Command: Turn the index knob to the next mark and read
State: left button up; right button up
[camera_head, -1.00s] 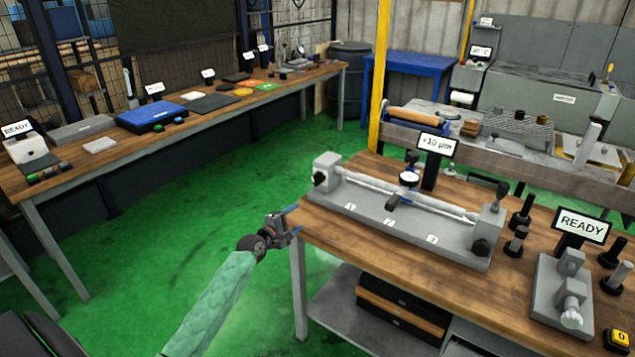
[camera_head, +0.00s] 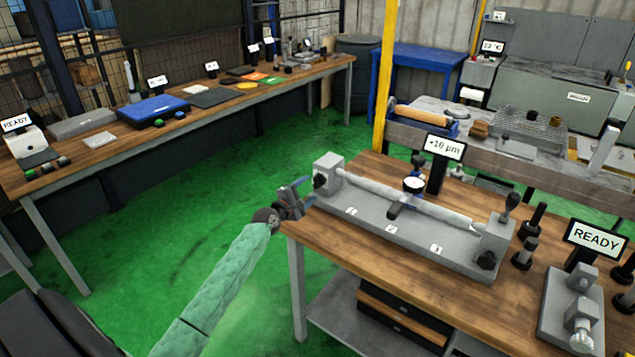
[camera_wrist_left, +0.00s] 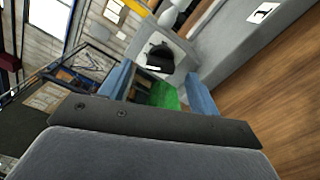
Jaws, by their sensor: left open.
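The grey bench-centre fixture (camera_head: 400,228) lies on the wooden bench, with a shaft (camera_head: 430,205) held between its end blocks. The black index knob (camera_head: 320,182) is on the left end block and also shows in the left wrist view (camera_wrist_left: 160,57). A dial gauge (camera_head: 413,184) stands over the shaft. A display (camera_head: 445,147) behind reads "+10 µm". My left gripper (camera_head: 303,192) is open and empty just left of the knob. In the left wrist view, its blue fingers (camera_wrist_left: 160,85) spread with the knob ahead between them, apparently not touching. My right gripper is not in view.
Dark posts (camera_head: 530,238) and a "READY" display (camera_head: 597,238) with a grey device (camera_head: 572,305) stand to the right on the bench. A long bench (camera_head: 110,160) runs along the left. Green floor (camera_head: 200,230) is clear between.

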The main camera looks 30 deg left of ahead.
aim_at(315, 185)
pick_arm(q)
jog(key=w, duration=0.4)
jog(key=shift+w+d+f+p, duration=0.1)
jog(key=shift+d+f+p, duration=0.1)
jog(key=shift+p, duration=0.2)
jog(key=shift+w+r, duration=0.1)
jog(key=shift+w, duration=0.6)
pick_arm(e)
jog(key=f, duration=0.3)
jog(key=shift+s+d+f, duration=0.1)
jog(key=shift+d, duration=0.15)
pick_arm(q)
jog(key=shift+w, duration=0.1)
jog(key=c, duration=0.9)
jog(key=shift+c, duration=0.2)
